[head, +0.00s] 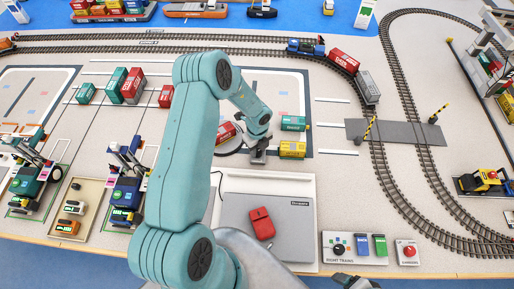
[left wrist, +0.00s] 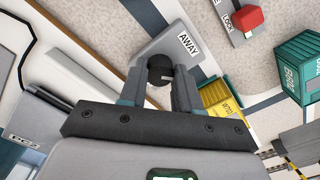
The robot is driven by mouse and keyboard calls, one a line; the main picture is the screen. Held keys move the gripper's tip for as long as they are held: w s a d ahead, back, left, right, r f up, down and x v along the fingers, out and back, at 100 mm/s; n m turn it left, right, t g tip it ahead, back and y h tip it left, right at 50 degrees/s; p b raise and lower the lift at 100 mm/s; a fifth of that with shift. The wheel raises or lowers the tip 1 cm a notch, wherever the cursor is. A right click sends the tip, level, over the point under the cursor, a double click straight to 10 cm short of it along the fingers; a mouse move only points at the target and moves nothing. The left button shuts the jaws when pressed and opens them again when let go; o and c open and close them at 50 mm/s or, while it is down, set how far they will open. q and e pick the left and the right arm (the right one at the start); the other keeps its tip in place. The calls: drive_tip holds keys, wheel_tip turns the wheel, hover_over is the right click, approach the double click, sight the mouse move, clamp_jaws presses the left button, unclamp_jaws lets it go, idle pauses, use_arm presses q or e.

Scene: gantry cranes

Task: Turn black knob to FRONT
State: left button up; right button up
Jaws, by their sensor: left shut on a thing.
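My left arm reaches across the head view, and its gripper (head: 258,155) points down at a small grey plate beside the yellow and green containers. In the left wrist view the two fingers of this gripper (left wrist: 160,85) are shut on a black knob (left wrist: 160,68), one on each side. The knob sits on a grey plate (left wrist: 178,48) with the label AWAY. No FRONT label shows; part of the plate is hidden by the gripper. A dark part at the bottom edge of the head view looks like my right gripper (head: 354,283), mostly cut off.
Close to the left gripper are a yellow container (head: 292,149), a green container (head: 293,123) and a red one (head: 226,132). A red LOCK block (left wrist: 248,17) shows in the wrist view. Rails curve at right.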

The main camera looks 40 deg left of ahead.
use_arm(q)
drive_tip(key=m, duration=0.6)
drive_tip(key=shift+d+m, duration=0.2)
drive_tip(key=shift+m, duration=0.1)
drive_tip(key=m, duration=0.6)
drive_tip(key=shift+s, duration=0.1)
drive_tip(key=m, duration=0.6)
drive_tip(key=shift+f+m, duration=0.1)
drive_tip(key=shift+m, duration=0.2)
drive_tip(key=m, duration=0.6)
drive_tip(key=shift+a+m, duration=0.1)
drive_tip(key=shift+m, duration=0.2)
drive_tip(key=o, duration=1.1)
drive_tip(key=shift+c, duration=0.2)
drive_tip(key=shift+r, duration=0.2)
